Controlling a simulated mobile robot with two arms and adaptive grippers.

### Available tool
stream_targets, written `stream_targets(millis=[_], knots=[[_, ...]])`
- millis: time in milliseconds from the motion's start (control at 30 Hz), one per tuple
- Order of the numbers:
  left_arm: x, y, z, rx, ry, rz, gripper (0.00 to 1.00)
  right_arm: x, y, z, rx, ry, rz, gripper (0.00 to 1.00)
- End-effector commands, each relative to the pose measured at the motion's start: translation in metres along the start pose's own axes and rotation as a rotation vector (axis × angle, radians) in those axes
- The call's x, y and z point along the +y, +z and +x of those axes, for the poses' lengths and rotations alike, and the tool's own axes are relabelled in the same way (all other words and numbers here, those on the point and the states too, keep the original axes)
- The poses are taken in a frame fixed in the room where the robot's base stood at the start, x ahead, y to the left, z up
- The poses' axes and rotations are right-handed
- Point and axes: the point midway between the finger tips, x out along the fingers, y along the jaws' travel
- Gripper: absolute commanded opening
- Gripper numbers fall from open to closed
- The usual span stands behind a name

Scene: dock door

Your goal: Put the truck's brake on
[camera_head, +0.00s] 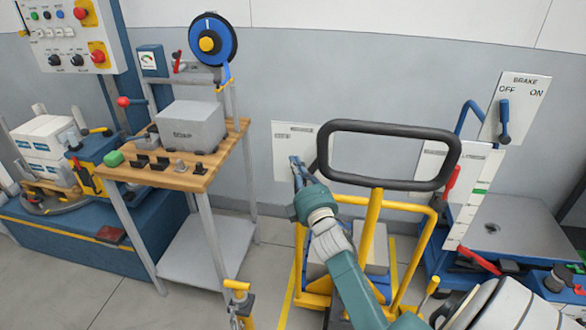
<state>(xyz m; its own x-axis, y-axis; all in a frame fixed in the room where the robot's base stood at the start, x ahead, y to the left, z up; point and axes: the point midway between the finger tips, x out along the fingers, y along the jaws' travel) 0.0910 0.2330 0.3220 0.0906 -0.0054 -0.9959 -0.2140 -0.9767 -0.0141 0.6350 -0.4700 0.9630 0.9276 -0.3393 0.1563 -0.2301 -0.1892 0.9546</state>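The brake plate (518,95) at the upper right is white and marked BRAKE, OFF and ON. The plate stands by a blue lift truck (520,230) with a curved blue handle. A yellow-framed cart (369,238) with a black loop handle is left of it. My teal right arm rises from the bottom, and my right gripper (302,172) is left of the loop handle, well away from the brake lever. Its fingers are small and partly merged with the background, so their opening is unclear. My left gripper is not in view.
A wooden-topped stand (190,182) with a grey box (190,125) and a blue reel (212,40) stands at centre left. A control panel (68,35) and a blue bench (75,235) are at the far left. Bare floor (190,300) shows at the lower left.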

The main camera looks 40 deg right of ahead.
Motion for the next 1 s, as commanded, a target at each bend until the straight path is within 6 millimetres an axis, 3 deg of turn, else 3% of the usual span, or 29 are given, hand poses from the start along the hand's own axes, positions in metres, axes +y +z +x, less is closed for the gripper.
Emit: stream_targets(millis=[33,200,400,533,1000], knots=[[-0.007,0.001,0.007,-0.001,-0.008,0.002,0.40,-0.012,0.003,-0.019,-0.003,-0.011,0.000,0.00],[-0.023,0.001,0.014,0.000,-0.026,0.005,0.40,-0.016,0.002,-0.057,-0.004,-0.011,0.001,0.00],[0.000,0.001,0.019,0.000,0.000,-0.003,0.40,-0.017,0.001,-0.086,-0.003,-0.009,0.002,0.00],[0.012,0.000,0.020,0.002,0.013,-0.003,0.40,-0.016,0.001,-0.093,-0.002,-0.007,0.001,0.00],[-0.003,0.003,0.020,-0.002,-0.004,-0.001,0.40,-0.016,0.001,-0.094,-0.002,-0.008,0.000,0.00]])
